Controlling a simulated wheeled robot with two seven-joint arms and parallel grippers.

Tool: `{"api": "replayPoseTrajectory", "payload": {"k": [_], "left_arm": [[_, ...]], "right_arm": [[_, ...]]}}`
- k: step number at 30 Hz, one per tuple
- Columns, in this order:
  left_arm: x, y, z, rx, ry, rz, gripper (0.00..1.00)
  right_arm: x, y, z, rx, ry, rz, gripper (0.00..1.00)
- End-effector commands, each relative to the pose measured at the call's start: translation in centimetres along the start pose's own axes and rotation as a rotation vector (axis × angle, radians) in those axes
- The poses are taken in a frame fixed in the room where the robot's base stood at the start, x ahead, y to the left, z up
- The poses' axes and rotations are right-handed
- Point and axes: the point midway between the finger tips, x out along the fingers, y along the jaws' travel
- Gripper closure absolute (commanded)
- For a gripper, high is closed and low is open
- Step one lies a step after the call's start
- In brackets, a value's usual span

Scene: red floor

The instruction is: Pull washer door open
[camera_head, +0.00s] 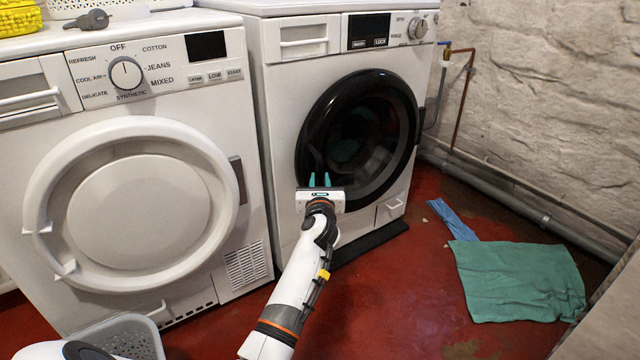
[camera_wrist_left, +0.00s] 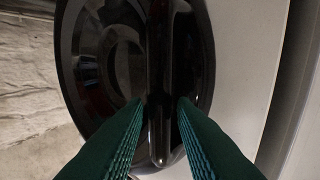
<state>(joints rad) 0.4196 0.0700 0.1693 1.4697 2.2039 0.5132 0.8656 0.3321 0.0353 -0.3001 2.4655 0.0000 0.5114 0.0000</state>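The washer (camera_head: 280,190) is the white machine on the right. Its round black door (camera_head: 385,185) lies against the front and looks closed. My left gripper (camera_head: 319,181) is at the lower left rim of this door, its teal fingers pointing toward it. In the left wrist view, a glossy black upright handle (camera_wrist_left: 161,110) on the door runs between the two green fingers (camera_wrist_left: 160,104). The fingers are parted, one on each side of the handle, with narrow dark gaps that suggest no firm contact. My right gripper is not in view.
A white dryer (camera_head: 255,130) with a closed round door stands close on the left. A grey basket (camera_head: 135,340) is on the floor at lower left. A green cloth (camera_head: 515,282) and a blue cloth (camera_head: 453,220) lie on the red floor at right. Pipes (camera_head: 520,190) run along the wall.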

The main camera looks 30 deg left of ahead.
Motion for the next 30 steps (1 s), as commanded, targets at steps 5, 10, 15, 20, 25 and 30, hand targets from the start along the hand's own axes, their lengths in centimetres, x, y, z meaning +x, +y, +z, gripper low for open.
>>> {"api": "replayPoseTrajectory", "payload": {"k": [5, 10, 15, 20, 25, 30], "left_arm": [[2.1, 0.0, 0.1, 0.000, 0.002, 0.001, 0.76], [2.7, 0.0, 0.0, 0.001, 0.001, 0.001, 0.76], [2.7, 0.0, 0.0, 0.001, 0.001, 0.001, 0.76], [2.7, 0.0, 0.0, 0.001, 0.000, 0.001, 0.94], [2.7, 0.0, 0.0, 0.001, 0.000, 0.001, 1.00], [2.7, 0.1, 0.1, 0.000, 0.000, -0.005, 1.00]], "right_arm": [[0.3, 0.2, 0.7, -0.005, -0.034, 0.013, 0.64], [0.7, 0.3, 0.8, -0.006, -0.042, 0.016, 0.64], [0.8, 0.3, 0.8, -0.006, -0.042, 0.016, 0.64], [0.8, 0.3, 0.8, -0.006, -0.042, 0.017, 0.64], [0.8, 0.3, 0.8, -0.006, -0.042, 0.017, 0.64], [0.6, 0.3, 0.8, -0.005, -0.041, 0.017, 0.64]]}}
